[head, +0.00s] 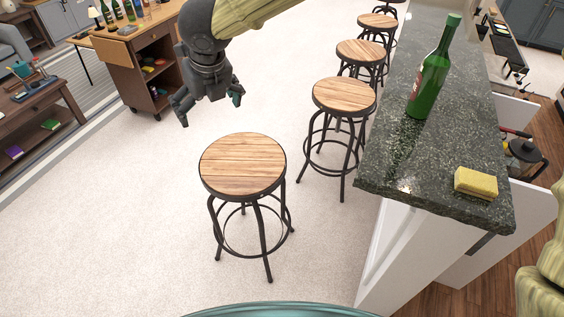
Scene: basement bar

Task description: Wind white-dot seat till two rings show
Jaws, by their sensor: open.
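A round wooden-topped stool (242,166) with dark metal legs stands alone on the pale carpet in the middle of the head view. Several similar stools stand in a row along the bar, the nearest being this second stool (344,97). I cannot make out a white dot on any seat. The screw posts under the seats are mostly hidden, and I cannot make out any rings. My gripper (209,110) is open and empty, fingers pointing down. In the picture it is above and left of the lone stool, apart from its seat.
A dark stone bar counter (391,157) runs along the right, with a green bottle (431,75) and a yellow sponge (476,183) on it. A wooden cart (150,58) stands at the back left, a low table (36,104) at far left. Carpet around the lone stool is clear.

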